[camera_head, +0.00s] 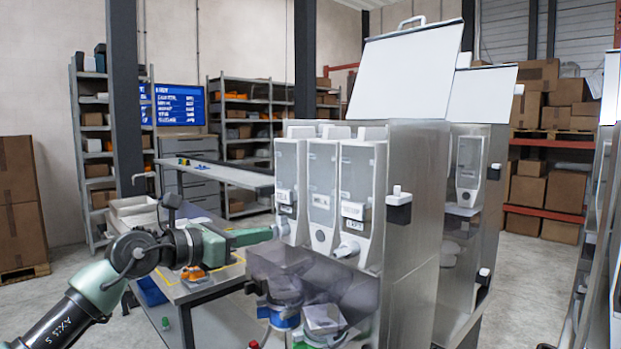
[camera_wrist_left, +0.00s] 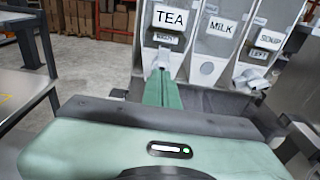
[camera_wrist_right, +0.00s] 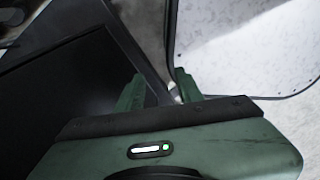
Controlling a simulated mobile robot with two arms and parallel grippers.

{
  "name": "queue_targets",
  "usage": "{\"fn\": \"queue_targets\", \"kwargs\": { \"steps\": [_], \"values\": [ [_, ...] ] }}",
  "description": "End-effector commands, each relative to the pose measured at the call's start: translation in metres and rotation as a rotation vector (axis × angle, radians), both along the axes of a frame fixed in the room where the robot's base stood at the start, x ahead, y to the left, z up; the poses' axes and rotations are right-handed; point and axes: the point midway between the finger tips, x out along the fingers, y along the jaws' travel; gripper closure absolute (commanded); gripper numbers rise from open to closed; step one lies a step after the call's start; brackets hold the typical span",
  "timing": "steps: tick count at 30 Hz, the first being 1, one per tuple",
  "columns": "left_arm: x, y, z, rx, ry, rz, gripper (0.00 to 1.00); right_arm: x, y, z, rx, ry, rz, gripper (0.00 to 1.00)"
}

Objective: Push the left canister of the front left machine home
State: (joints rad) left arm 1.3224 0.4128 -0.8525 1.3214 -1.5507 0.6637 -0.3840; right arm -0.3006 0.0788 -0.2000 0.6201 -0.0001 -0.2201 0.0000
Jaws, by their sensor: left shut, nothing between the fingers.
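The front left machine (camera_head: 415,190) is a steel dispenser with its white lid (camera_head: 408,75) raised. Its left canister (camera_head: 290,175) is grey and see-through, and its label reads TEA in the left wrist view (camera_wrist_left: 172,17). My left gripper (camera_head: 270,232) is shut and empty, its green fingertips at the low front of that canister, by its outlet. In the left wrist view the fingertips (camera_wrist_left: 161,72) overlap the outlet; I cannot tell whether they touch. My right gripper (camera_wrist_right: 158,88) is open, empty, and seen only in its wrist view.
The middle canister (camera_head: 322,190), labelled MILK, and the right canister (camera_head: 357,195) stand close beside the left one. Below are a smoky clear guard and tubs (camera_head: 322,318). A bench (camera_head: 205,285) with an orange item stands left. A second machine (camera_head: 468,170) is behind.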

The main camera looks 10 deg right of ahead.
Motion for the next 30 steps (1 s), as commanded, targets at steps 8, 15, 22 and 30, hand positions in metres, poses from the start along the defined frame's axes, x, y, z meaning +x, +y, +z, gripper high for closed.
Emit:
{"fn": "queue_targets", "kwargs": {
  "steps": [8,15,22,30],
  "values": [
    [0.006,-0.010,0.000,0.001,0.002,-0.001,1.00,0.000,0.000,0.004,0.000,0.000,0.000,0.64],
    [0.008,-0.014,-0.001,0.002,0.001,-0.001,1.00,0.000,-0.001,0.005,-0.001,0.000,0.000,0.64],
    [0.010,-0.016,-0.001,0.002,0.001,-0.001,1.00,0.000,-0.001,0.004,-0.002,0.000,0.000,0.64],
    [-0.004,0.007,-0.003,0.001,0.000,0.001,1.00,0.000,-0.002,-0.008,-0.002,0.000,0.001,0.64]
  ]
}}
